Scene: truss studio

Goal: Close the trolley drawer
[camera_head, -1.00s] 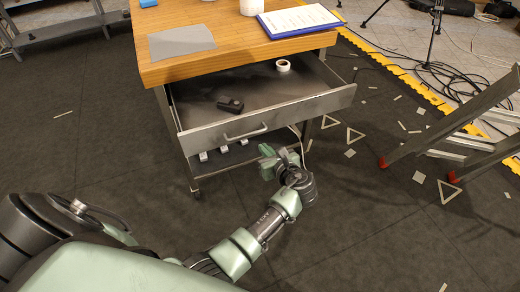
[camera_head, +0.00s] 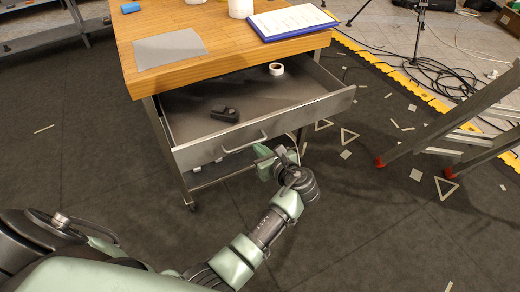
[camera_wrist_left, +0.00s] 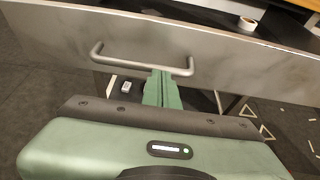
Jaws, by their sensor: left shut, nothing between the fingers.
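The trolley drawer (camera_head: 265,128) is pulled open below the wooden top of the trolley (camera_head: 225,48). A dark object (camera_head: 225,115) and a white tape roll (camera_head: 276,69) lie inside it. Its bar handle (camera_head: 245,143) is on the front panel; in the left wrist view the handle (camera_wrist_left: 140,64) spans above my fingers. My left gripper (camera_head: 270,156) is shut and empty, just in front of the drawer front, near the right end of the handle. In the left wrist view its fingers (camera_wrist_left: 162,88) point at the panel's lower part; whether they touch it I cannot tell. My right gripper is not in view.
A clipboard (camera_head: 292,21), a grey sheet (camera_head: 170,47) and a white container (camera_head: 240,8) are on the trolley top. A ladder with red feet (camera_head: 460,125) stands at right. Cables and tripod legs are behind it.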

